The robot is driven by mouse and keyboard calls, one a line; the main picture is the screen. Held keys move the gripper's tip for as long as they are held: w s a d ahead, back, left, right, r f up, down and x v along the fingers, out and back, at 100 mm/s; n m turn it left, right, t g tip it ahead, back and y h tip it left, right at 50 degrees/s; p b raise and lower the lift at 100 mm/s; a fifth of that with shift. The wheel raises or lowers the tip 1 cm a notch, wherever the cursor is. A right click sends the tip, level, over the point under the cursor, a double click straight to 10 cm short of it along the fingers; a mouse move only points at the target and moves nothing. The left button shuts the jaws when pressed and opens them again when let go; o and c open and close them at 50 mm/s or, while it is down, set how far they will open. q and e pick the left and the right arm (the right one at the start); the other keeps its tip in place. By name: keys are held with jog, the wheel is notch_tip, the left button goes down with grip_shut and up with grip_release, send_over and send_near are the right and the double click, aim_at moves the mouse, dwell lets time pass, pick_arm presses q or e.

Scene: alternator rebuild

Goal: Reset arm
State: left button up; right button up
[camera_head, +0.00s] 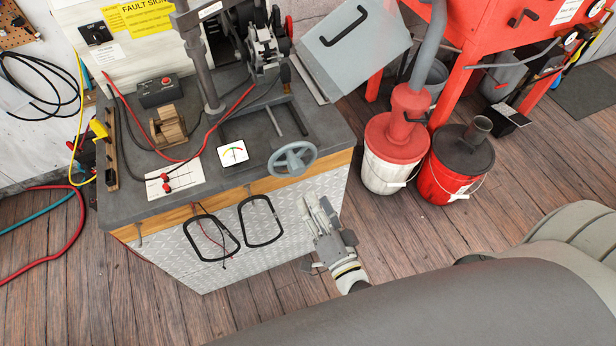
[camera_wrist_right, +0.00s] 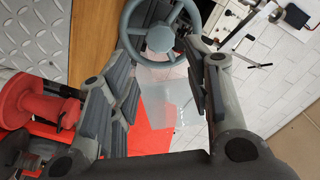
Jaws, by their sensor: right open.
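My right gripper (camera_head: 318,212) is open and empty in the head view, in front of the workbench's metal front and to the right of its two black handles. In the right wrist view its two fingers (camera_wrist_right: 165,88) stand apart, with nothing held between them. The grey handwheel (camera_head: 292,159) on the bench's front edge is above the gripper in the head view. The handwheel also shows beyond the fingertips in the right wrist view (camera_wrist_right: 160,38). My left gripper is not in view.
The workbench (camera_head: 240,185) carries an alternator (camera_head: 265,45), a gauge (camera_head: 233,151), a wooden block (camera_head: 168,128) and cables. A white bucket (camera_head: 385,170) and a red bucket (camera_head: 440,180) stand on the floor to the right. A red hose (camera_head: 75,230) lies on the floor at left.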

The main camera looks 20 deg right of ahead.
jog(key=s+f+n+g+y, duration=0.1)
jog(key=s+f+n+g, duration=0.35)
jog(key=f, duration=0.85)
jog(key=s+f+n+g+y, duration=0.1)
jog(key=s+f+n+g, duration=0.3)
jog(key=f, duration=1)
jog(key=s+d+f+n+g+h, duration=0.1)
jog(key=s+d+f+n+g, duration=0.1)
jog(key=s+d+f+g, duration=0.2)
jog(key=s+d+f+n+g+h, duration=0.1)
jog(key=s+d+f+g, duration=0.3)
jog(key=s+f, duration=0.7)
jog(key=s+n+b, duration=0.1)
jog(key=s, duration=0.7)
jog(key=shift+n+h, duration=0.3)
jog(key=shift+n, duration=0.05)
jog(key=shift+f+g, duration=0.1)
jog(key=shift+g, duration=0.15)
